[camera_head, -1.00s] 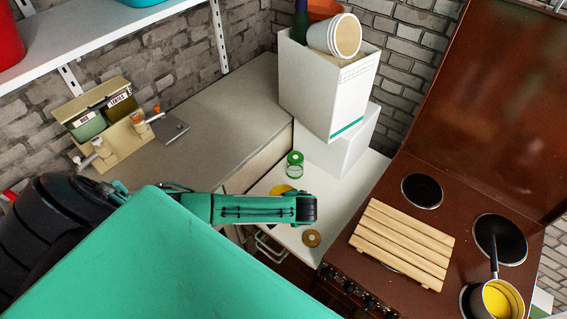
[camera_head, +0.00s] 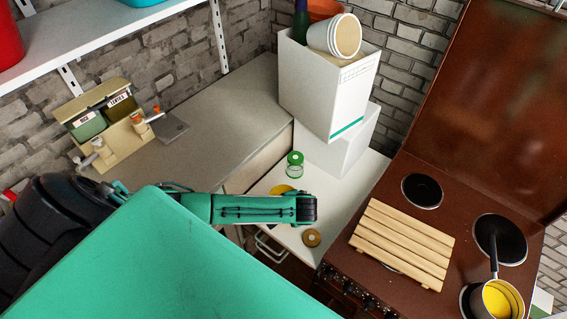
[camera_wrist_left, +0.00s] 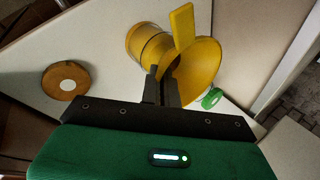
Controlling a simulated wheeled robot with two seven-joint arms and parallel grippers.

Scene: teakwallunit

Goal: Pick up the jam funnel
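The yellow jam funnel (camera_head: 279,189) shows only as a small patch in the head view, mostly hidden behind my left arm. In the left wrist view the funnel (camera_wrist_left: 202,66) lies on the white surface, its wide mouth to the right, a flat tab sticking up and its ringed neck to the left. My left gripper (camera_wrist_left: 161,78) has its fingers close together at the funnel's near edge, with thin yellow wall seemingly pinched between them. The funnel seems to rest on the surface. My right gripper is in neither view.
A green-lidded jar (camera_head: 294,164) and a round brown lid (camera_head: 312,238) are near the funnel on the white top (camera_head: 345,195). White boxes (camera_head: 325,85) stand behind. The brown stove (camera_head: 440,200) with a wooden slatted rack (camera_head: 402,243) and pan (camera_head: 497,300) is to the right.

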